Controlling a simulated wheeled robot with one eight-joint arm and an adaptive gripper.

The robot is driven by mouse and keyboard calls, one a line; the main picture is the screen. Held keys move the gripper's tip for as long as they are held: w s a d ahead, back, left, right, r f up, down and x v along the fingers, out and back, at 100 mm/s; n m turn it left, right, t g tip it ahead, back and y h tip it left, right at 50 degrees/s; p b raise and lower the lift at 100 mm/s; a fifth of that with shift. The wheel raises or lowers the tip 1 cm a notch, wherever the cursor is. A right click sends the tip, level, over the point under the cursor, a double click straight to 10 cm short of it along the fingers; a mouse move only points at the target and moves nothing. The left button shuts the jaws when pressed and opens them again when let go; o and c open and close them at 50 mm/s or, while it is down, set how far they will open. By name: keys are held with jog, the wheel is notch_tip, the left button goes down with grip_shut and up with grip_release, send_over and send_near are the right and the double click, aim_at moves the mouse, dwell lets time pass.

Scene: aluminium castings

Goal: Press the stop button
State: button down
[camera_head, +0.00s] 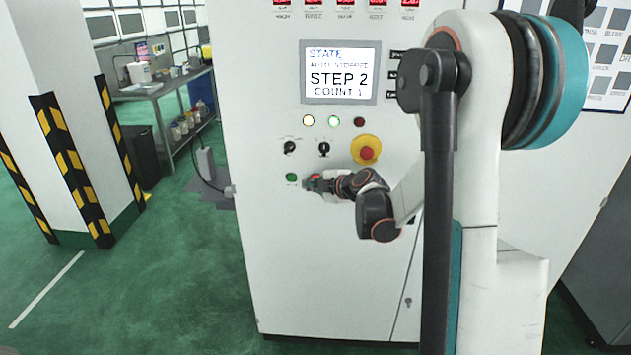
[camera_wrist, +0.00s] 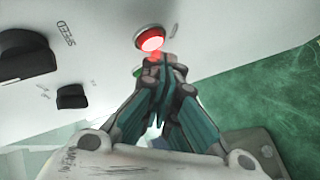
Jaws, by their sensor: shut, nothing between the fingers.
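The red stop button (camera_wrist: 149,35) has a pale ring and sits on the white cabinet front. In the head view only a bit of its red (camera_head: 315,177) shows beside my fingers. My gripper (camera_wrist: 160,60) is shut and empty, its fingertips at the button's lower edge in the wrist view. The gripper (camera_head: 310,184) also shows in the head view, at the panel. I cannot tell whether the tips touch the button. A green button (camera_head: 291,177) is just left of it. The screen (camera_head: 340,74) reads "STATE", a blurred line, "STEP 2" and "COUNT 1".
A red mushroom button on a yellow base (camera_head: 366,151) sits above right of my gripper. Two black knobs (camera_head: 290,147) (camera_head: 323,149) and several lamps are above. A striped pillar (camera_head: 70,120) and a bench (camera_head: 165,90) stand left. Green floor (camera_head: 160,280) is open there.

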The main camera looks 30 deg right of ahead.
jog(key=shift+s+a, duration=0.15)
jog(key=s+a, duration=0.2)
jog(key=s, duration=0.2)
jog(key=shift+s+a, duration=0.1)
jog(key=shift+a, duration=0.3)
dwell(0.3)
dwell(0.7)
